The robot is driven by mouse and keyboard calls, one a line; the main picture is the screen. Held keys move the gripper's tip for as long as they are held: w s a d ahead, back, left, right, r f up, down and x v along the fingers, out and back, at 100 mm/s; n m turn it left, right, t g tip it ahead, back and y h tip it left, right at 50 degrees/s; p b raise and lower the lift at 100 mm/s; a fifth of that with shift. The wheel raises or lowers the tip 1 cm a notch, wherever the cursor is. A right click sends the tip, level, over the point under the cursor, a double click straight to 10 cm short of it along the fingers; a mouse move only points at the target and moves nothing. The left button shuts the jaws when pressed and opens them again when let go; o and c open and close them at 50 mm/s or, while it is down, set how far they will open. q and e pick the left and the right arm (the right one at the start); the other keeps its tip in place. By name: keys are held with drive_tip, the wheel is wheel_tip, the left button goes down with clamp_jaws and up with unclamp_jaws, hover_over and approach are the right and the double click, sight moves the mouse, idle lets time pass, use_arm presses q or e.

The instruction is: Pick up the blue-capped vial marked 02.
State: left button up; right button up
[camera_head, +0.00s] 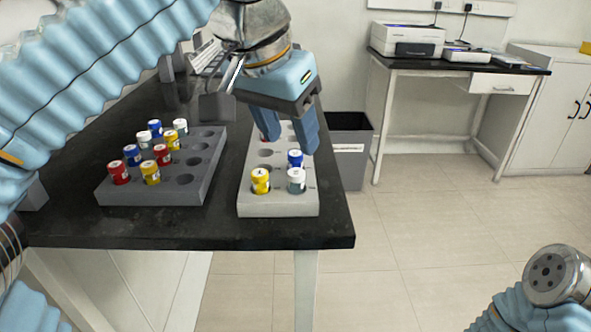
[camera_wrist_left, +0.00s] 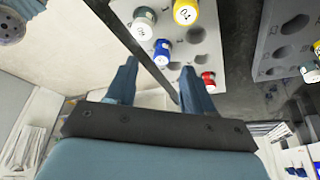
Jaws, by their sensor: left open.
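A blue-capped vial (camera_head: 295,158) stands upright in the light grey rack (camera_head: 278,210) near the table's front right; its number cannot be read. It also shows in the left wrist view (camera_wrist_left: 162,52), beyond and between my fingertips. Two more blue-capped vials stand in the dark grey rack, one at the back (camera_head: 155,127) and one in front (camera_head: 131,153); their marks are also too small to read. My left gripper (camera_head: 290,143) is open and empty, pointing down over the light rack behind the blue-capped vial. My right gripper is out of view.
Next to that blue-capped vial stand a yellow-capped vial (camera_head: 260,182) and a grey-white-capped vial (camera_head: 296,180). A red-capped vial (camera_wrist_left: 208,80) is in the same rack. The dark grey rack (camera_head: 150,195) holds several vials. A bin (camera_head: 348,150) stands beyond the table edge.

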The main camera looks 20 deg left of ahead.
sight(295, 153)
use_arm(q)
drive_tip(key=x, duration=0.3)
drive_tip(key=shift+w+f, duration=0.15)
drive_tip(key=shift+f, duration=0.1)
drive_tip(key=shift+c, duration=0.4)
clamp_jaws()
drive_tip(key=shift+r, duration=0.1)
